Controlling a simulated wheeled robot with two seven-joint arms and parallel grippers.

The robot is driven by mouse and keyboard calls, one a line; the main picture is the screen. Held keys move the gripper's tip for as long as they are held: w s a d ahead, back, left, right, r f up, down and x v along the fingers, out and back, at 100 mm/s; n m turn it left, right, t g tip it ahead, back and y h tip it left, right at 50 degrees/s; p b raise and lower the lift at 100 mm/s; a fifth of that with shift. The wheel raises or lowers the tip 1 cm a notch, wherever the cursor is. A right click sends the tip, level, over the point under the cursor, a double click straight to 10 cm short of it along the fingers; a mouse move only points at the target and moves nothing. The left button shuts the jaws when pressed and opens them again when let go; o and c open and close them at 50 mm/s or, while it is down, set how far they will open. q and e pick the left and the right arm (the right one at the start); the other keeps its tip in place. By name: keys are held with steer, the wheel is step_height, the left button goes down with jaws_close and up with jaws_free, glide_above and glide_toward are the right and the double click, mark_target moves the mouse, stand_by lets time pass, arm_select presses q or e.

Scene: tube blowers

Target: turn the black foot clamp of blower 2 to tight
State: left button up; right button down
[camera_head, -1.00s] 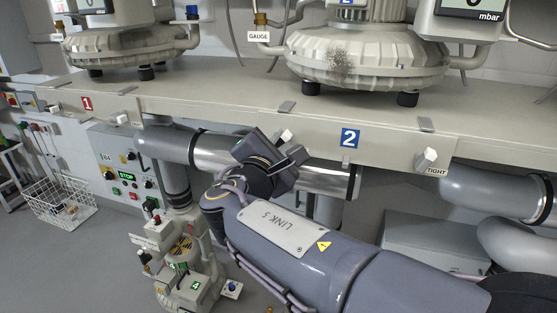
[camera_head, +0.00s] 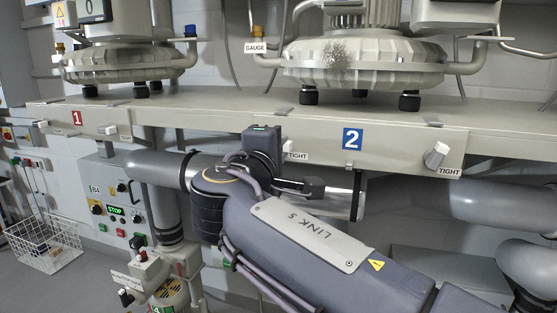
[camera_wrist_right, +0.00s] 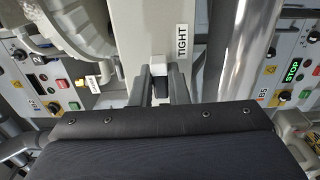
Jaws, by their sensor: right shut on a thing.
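Blower 2 (camera_head: 365,62) stands on the bench above the blue 2 label. My right gripper (camera_wrist_right: 161,76) is at the bench's front rail, left of that label in the head view. In the right wrist view its fingers are closed on a small black clamp handle (camera_wrist_right: 162,88), with a pale block (camera_wrist_right: 157,64) just beyond it. A TIGHT label (camera_wrist_right: 182,42) is beside the handle; it also shows in the head view (camera_head: 298,156). In the head view my wrist hides the handle, and its exact turn is unclear. My left gripper is out of view.
Another pale clamp (camera_head: 436,155) with a TIGHT label is on the rail farther right. Blower 1 (camera_head: 120,62) stands at the left. Grey pipes (camera_head: 160,170) run under the rail close to my right arm. A control panel (camera_head: 110,200) is below left.

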stand_by(0.3)
steer(key=c, duration=1.4)
jaws_free()
steer(key=shift+s, duration=0.1)
steer(key=v, duration=0.7)
steer(key=shift+s+a, duration=0.15)
steer(key=shift+s, duration=0.15)
